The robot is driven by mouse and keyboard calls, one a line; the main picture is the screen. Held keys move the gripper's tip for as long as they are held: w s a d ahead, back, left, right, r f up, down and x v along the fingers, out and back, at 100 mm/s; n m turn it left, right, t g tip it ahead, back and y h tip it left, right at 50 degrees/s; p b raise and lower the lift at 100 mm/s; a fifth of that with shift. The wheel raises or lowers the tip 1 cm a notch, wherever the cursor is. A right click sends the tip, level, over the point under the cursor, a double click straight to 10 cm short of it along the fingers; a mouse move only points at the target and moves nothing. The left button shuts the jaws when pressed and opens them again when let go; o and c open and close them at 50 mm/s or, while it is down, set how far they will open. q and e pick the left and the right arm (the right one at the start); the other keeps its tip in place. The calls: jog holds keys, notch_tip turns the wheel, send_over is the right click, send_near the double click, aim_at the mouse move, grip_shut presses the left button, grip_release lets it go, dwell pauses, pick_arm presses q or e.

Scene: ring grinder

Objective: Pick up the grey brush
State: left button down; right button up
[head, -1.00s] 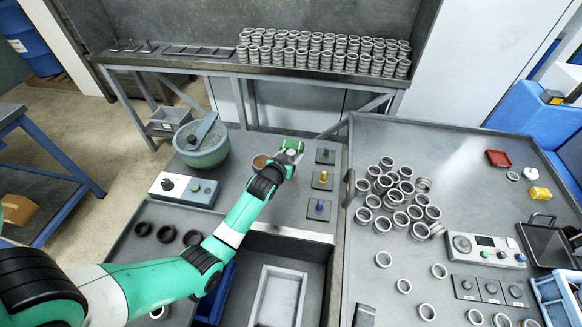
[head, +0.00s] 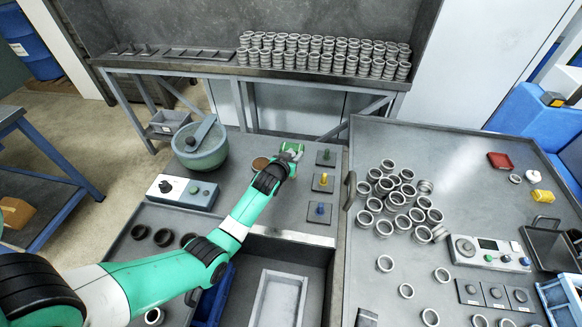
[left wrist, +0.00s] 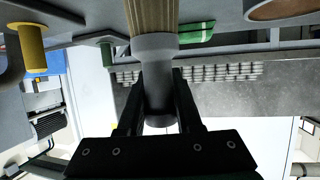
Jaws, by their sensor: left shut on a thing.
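The grey brush (left wrist: 156,48) shows in the left wrist view, with a grey round handle and tan bristles (left wrist: 152,15) running out of the top edge. My left gripper (left wrist: 159,105) has its two black fingers shut on the grey handle, one on each side. In the head view my left gripper (head: 290,153) is over the back of the grey bench, left of the green peg. I cannot make out the brush there, nor tell whether its bristles touch the bench. My right gripper is in neither view.
Pegs in green (head: 326,155), yellow (head: 323,180) and blue (head: 320,208) stand on dark plates just right of my gripper. A green bowl (head: 201,147) and a control box (head: 183,191) are to the left. A brown disc (head: 260,163) lies beside it. Many rings (head: 402,195) cover the right table.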

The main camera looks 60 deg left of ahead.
pick_arm(q)
jog(key=shift+r, duration=0.45)
jog(key=s+d+r+p, duration=0.8)
jog(key=s+d+r, duration=0.1)
jog(key=r, duration=0.3)
jog(key=shift+s+d, duration=0.25)
jog(key=shift+s, duration=0.5)
